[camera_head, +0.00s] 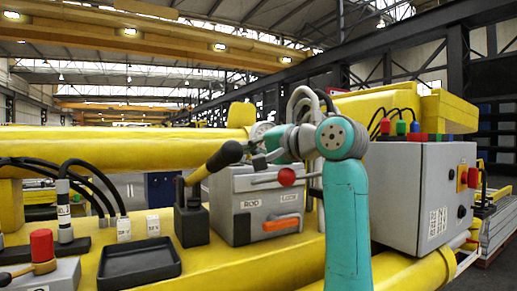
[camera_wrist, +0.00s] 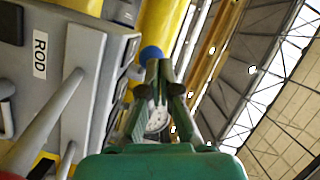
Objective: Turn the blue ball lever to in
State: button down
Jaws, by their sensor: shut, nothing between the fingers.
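The blue ball (camera_wrist: 151,54) of the lever shows in the wrist view, just beyond my fingertips and partly covered by them. The lever's rod and any in/out marking are hidden. I cannot tell whether the fingers touch the ball. My gripper (camera_wrist: 162,82) is shut with nothing between its fingers. In the head view my gripper (camera_head: 262,161) is above the left part of the grey box (camera_head: 247,207), close to a black-gripped lever (camera_head: 226,155). I cannot make out the blue ball in the head view.
The grey box carries a red knob (camera_head: 286,176), an orange handle (camera_head: 281,224) and labels. A larger grey cabinet (camera_head: 415,200) stands to the right. A black tray (camera_head: 139,262), hoses and a red-topped part (camera_head: 41,246) are at left. The yellow boom (camera_head: 130,150) runs behind.

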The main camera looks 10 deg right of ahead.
jog(key=shift+a, duration=0.8)
